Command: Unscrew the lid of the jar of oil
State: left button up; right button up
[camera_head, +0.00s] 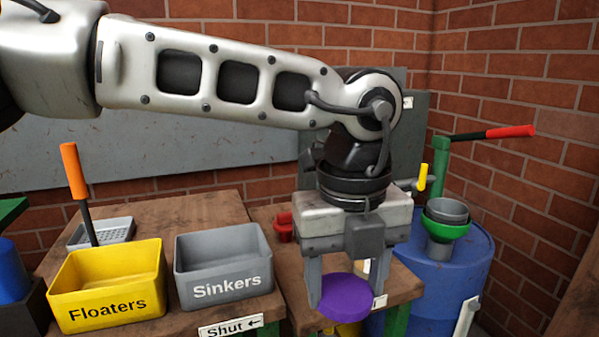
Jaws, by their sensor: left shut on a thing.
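My left gripper (345,290) points down at the right part of the bench. Its two fingers are shut on a round purple lid (347,303), one finger at each side of it. The body of the jar is not clearly visible; the lid and gripper hide what is below. My right gripper is not in view.
A yellow bin marked Floaters (108,307) and a grey bin marked Sinkers (226,289) stand on the wooden bench to the left. A red container (285,227) sits behind the gripper. A blue barrel (462,270) with a green funnel (445,229) stands at right.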

pick_arm(q)
jog(key=shift+w+a+f+m, duration=0.3)
jog(key=shift+w+a+m, duration=0.3)
jog(key=shift+w+m, duration=0.3)
jog(key=shift+w+a+m+p, duration=0.1)
jog(key=shift+a+m+p, duration=0.25)
jog(key=shift+m, duration=0.15)
jog(key=shift+a+m, duration=0.35)
jog(key=shift+m, duration=0.25)
jog(key=a+f+m+p, duration=0.3)
jog(key=a+m, duration=0.7)
jog(key=m, duration=0.7)
jog(key=a+f+m+p, duration=0.3)
jog(key=a+f+m, duration=0.3)
jog(key=a+m, duration=0.5)
jog(key=shift+s+a+m, duration=0.25)
jog(key=shift+s+m, duration=0.2)
jog(key=shift+m, duration=2.75)
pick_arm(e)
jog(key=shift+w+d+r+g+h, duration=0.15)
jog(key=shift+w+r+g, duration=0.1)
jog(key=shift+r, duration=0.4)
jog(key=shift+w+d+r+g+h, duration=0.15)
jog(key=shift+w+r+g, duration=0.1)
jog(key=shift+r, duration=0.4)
pick_arm(q)
jog(key=shift+r, duration=0.1)
